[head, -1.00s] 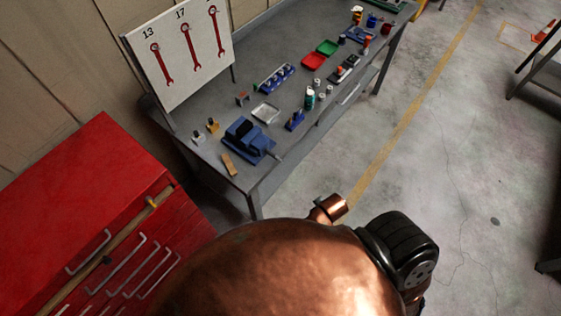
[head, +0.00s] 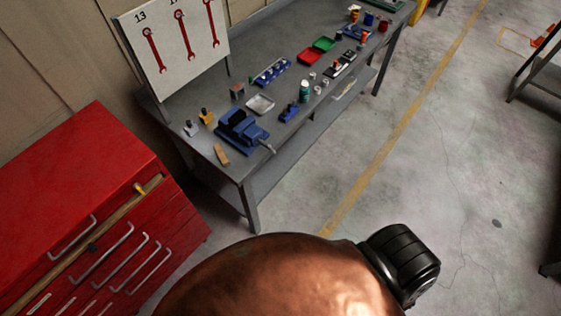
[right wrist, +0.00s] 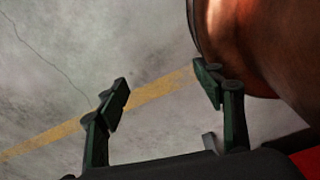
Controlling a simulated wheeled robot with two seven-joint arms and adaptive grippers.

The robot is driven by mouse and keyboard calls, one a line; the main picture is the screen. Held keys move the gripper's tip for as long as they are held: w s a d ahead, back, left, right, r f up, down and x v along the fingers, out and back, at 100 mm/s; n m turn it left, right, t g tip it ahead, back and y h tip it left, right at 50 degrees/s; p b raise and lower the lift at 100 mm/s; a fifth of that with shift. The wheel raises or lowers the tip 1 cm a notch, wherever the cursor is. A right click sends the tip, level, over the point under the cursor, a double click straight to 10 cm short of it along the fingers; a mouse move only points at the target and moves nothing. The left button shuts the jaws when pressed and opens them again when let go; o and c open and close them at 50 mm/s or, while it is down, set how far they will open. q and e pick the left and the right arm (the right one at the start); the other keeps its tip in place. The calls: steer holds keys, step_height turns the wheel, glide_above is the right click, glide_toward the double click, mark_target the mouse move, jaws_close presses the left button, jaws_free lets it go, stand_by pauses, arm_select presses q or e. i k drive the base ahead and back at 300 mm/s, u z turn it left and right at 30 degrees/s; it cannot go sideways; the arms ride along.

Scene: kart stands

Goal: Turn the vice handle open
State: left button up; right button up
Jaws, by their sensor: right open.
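The blue vice (head: 240,131) stands on the grey workbench (head: 210,85) near its front end. Its handle (head: 267,147) is a small light bar on the vice's right side, over the bench edge; its turn position is too small to tell. My right gripper (right wrist: 165,90) shows in the right wrist view with its two dark fingers wide apart and nothing between them. Only floor lies behind it, with my copper-coloured body close by. No gripper shows in the head view, and my left gripper is in neither view now.
A red drawer cabinet (head: 95,210) stands at the left, close to the bench. Small items, a silver tray (head: 260,104), a red tray (head: 308,56) and a green tray (head: 323,43) lie on the bench. Open floor (head: 400,180) with a yellow line lies to the right.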

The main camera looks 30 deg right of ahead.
mark_target(265, 144)
steer(key=k, duration=0.25)
steer(key=z, duration=0.95)
steer(key=i, duration=0.7)
steer(key=u, duration=0.1)
